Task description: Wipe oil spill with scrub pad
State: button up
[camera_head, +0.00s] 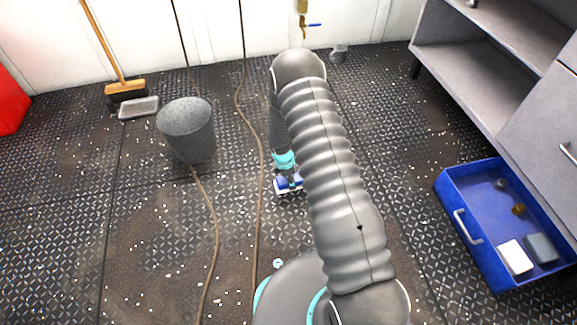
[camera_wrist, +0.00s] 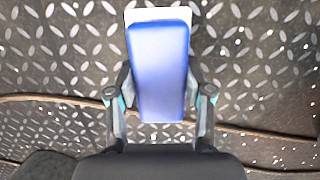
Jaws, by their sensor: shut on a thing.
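The scrub pad (camera_wrist: 158,70) is a blue block with a white layer that shows at its far end in the wrist view. My gripper (camera_wrist: 161,97) is shut on it, one finger on each long side. In the head view, the pad (camera_head: 289,187) shows blue and white under my gripper (camera_head: 287,174), low over the deck and partly hidden by my arm. I cannot tell whether it touches the deck. I cannot make out a distinct oil spill; the deck (camera_head: 140,235) has brownish stains and white specks, and part of it is hidden behind my arm.
A grey bucket (camera_head: 187,130) stands left of my gripper, with a dustpan (camera_head: 139,107) and broom (camera_head: 125,88) beyond. Brown cables (camera_head: 258,165) cross the deck. At right, a blue open drawer (camera_head: 476,238) holds a white block (camera_head: 515,257) below a grey shelf unit (camera_head: 480,75).

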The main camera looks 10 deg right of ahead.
jog(key=shift+r+p, duration=1.1)
jog(key=shift+r, duration=0.8)
jog(key=shift+f, duration=0.15)
